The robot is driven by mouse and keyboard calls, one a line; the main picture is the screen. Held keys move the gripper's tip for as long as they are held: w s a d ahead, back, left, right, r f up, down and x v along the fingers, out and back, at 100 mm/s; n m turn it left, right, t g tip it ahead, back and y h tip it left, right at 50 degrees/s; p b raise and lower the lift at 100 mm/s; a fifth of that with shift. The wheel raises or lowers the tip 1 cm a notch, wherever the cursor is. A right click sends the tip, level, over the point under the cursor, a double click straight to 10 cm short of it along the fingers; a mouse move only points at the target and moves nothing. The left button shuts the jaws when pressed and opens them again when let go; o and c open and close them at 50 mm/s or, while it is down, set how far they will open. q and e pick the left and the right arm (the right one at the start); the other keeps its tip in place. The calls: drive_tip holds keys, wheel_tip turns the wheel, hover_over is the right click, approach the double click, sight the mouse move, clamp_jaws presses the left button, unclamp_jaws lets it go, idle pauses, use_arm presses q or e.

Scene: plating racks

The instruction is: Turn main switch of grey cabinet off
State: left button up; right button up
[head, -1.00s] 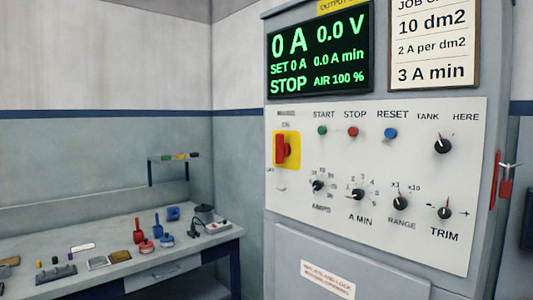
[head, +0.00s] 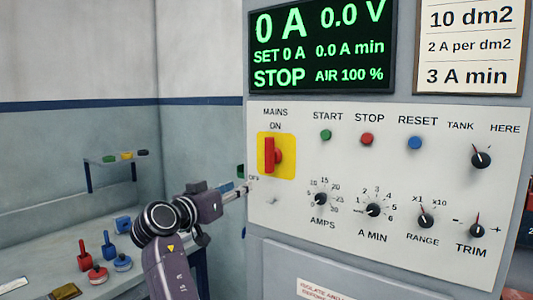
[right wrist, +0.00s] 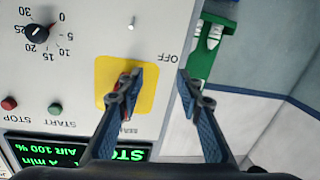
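The grey cabinet (head: 375,273) fills the right of the head view. Its main switch is a red handle (head: 270,155) on a yellow plate (head: 289,160); it stands upright, towards the ON label, with OFF at the lower left. My right gripper (head: 246,187) is at the panel's left edge, below and left of the switch. In the right wrist view, which is upside down, its blue fingers (right wrist: 158,84) are apart with nothing between them. One finger overlaps the yellow plate and hides most of the red handle (right wrist: 123,82); contact cannot be told. My left gripper is out of view.
The display (head: 320,50) reads 0 A, 0.0 V and STOP. Start, stop and reset buttons (head: 367,139) and several knobs (head: 373,210) sit right of the switch. A bench (head: 35,235) with red and blue items stands at the left. A green item (right wrist: 208,55) is beside the cabinet.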

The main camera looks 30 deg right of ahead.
sight(267, 158)
drive_tip(key=s+d+r+m+g+h, duration=0.1)
drive_tip(key=s+d+r+m+g, duration=0.2)
drive_tip(key=r, duration=0.4)
drive_tip(key=shift+t, duration=0.5)
drive_tip(key=p+x, duration=0.2)
drive_tip(key=x, duration=0.1)
drive_tip(key=p+x, duration=0.1)
drive_tip(key=shift+s+d+r, duration=0.2)
drive_tip(key=shift+d+r, duration=0.05)
drive_tip(key=shift+d, duration=0.15)
drive_tip(key=shift+w+d+f+p, duration=0.1)
drive_tip(key=shift+w+d+p, duration=0.2)
drive_tip(key=shift+d, duration=0.15)
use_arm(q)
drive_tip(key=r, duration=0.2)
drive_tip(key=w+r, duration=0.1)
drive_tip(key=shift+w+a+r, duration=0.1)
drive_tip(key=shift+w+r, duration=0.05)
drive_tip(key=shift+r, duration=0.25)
use_arm(e)
clamp_jaws()
